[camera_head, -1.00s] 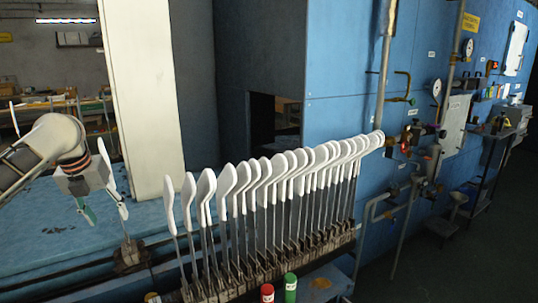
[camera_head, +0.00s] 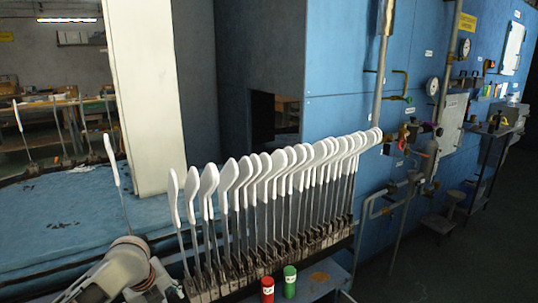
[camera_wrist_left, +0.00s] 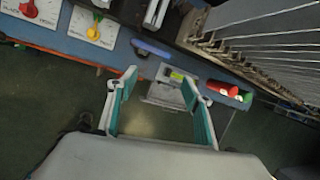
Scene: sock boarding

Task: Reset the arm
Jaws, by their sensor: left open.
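My left arm shows at the bottom left of the head view, in front of the conveyor, with its wrist low near the frame's lower edge. Its fingers cannot be made out there. In the left wrist view my left gripper (camera_wrist_left: 158,78) is open, with green finger pads apart and nothing between them. It hangs over dark floor and the edge of a blue bench. A row of white sock-covered boards (camera_head: 265,175) stands upright to the right of my wrist. A single white-topped board (camera_head: 112,160) stands apart behind my arm. My right gripper is not in view.
A red cylinder (camera_head: 267,290) and a green cylinder (camera_head: 290,282) stand before the row; both also show in the wrist view. A panel with a red knob (camera_wrist_left: 28,8) and one with a yellow knob (camera_wrist_left: 93,32) lie at its upper left. Blue machine wall (camera_head: 340,80) stands behind.

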